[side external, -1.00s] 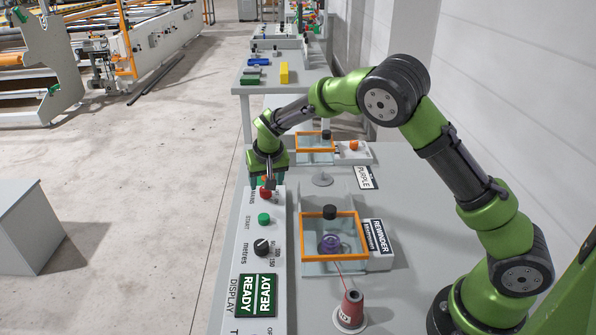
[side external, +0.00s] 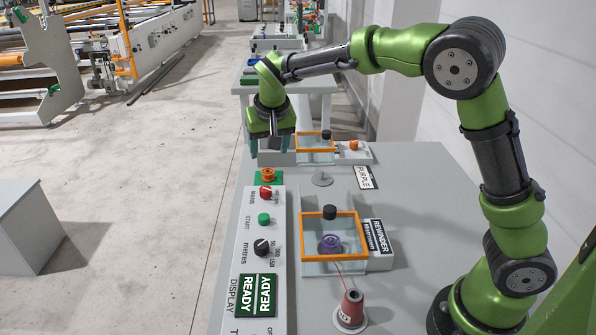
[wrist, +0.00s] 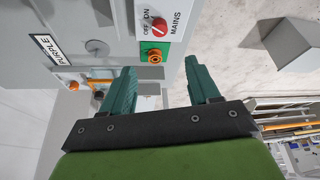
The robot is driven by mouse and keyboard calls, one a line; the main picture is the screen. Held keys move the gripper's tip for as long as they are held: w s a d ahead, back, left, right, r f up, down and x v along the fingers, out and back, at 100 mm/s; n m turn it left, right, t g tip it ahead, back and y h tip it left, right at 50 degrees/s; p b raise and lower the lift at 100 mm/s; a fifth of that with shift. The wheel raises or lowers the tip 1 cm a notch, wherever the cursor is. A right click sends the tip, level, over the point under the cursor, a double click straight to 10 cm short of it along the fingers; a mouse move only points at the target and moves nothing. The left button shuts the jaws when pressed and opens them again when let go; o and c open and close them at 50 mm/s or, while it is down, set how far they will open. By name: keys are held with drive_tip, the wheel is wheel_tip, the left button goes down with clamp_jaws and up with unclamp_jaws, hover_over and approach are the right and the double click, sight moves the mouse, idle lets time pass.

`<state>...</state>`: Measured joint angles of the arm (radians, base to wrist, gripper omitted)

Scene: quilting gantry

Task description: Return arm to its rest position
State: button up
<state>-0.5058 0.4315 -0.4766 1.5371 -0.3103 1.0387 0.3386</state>
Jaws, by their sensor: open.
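My gripper (side external: 269,146) hangs above the far left end of the workbench, past the control panel, pointing down and apart from everything. In the wrist view its two teal fingers (wrist: 160,72) are spread with nothing between them. The red MAINS knob (side external: 265,193) sits at the far end of the panel and shows in the wrist view (wrist: 160,28) beside OFF and ON marks. An orange round part on a green base (side external: 267,175) lies just beyond it. My arm is bent high over the right side of the bench.
The panel (side external: 246,229) carries a green START button (side external: 264,219), a black metres dial (side external: 262,247) and a READY display (side external: 257,295). The rewinder (side external: 361,225), with an orange frame around a purple bobbin (side external: 330,243), and a red thread cone (side external: 351,308) stand to the right. A wall is at right.

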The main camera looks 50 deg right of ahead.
drive_tip(key=s+r+n+t+y, duration=0.1)
drive_tip(key=s+r+y, duration=0.1)
drive_tip(key=s, duration=1.1)
drive_tip(key=s+r+t+y, duration=0.2)
drive_tip(key=s+r, duration=0.1)
drive_tip(key=s, duration=1.1)
drive_tip(key=shift+a+r+n, duration=0.15)
drive_tip(key=shift+n, duration=0.25)
drive_tip(key=shift+c, duration=0.2)
